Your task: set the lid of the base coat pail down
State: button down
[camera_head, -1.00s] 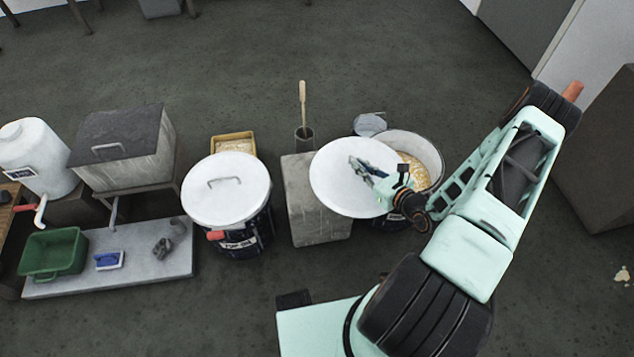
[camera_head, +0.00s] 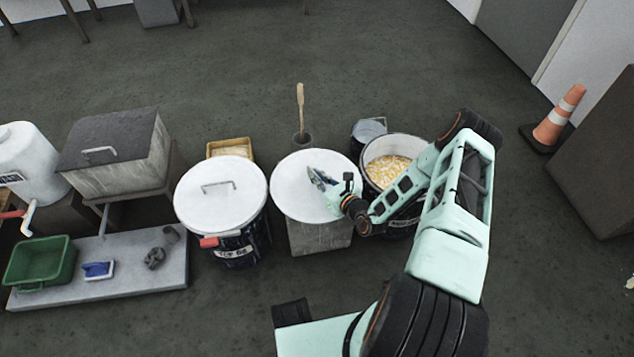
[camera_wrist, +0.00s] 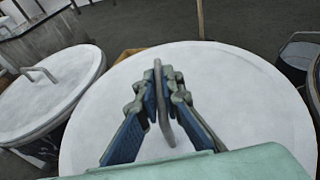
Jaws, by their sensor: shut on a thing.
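A round white lid (camera_head: 295,198) is over a grey block (camera_head: 320,238) in the head view and covers its top. I cannot tell whether the lid touches the block. My gripper (camera_head: 318,180) is shut on the lid's handle; the wrist view shows the fingers (camera_wrist: 160,82) around the handle bar (camera_wrist: 163,112) and the lid (camera_wrist: 240,110) level beneath. An open pail (camera_head: 403,145) with a pale yellow, flaky content stands right of the block, partly hidden by my arm. Its label is not in view.
A lidded pail (camera_head: 235,245) stands close on the left. Behind are a yellow tray (camera_head: 232,146), a pot with a wooden stick (camera_head: 301,100), and a grey can (camera_head: 368,130). An orange cone (camera_head: 558,118) stands at far right.

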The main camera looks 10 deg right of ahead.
jog(key=shift+d+f, duration=0.1)
jog(key=shift+f, duration=1.05)
jog(key=shift+f+b, duration=0.25)
jog(key=shift+b, duration=0.1)
jog(key=c, duration=2.1)
grip_release()
jog(key=shift+s+d+r+p, duration=0.15)
jog(key=shift+s+r+p, duration=0.15)
jog(key=shift+r, duration=0.05)
jog(key=p+v, duration=0.3)
jog(key=v, duration=0.8)
jog(key=shift+s+p, duration=0.25)
jog(key=shift+p, duration=0.15)
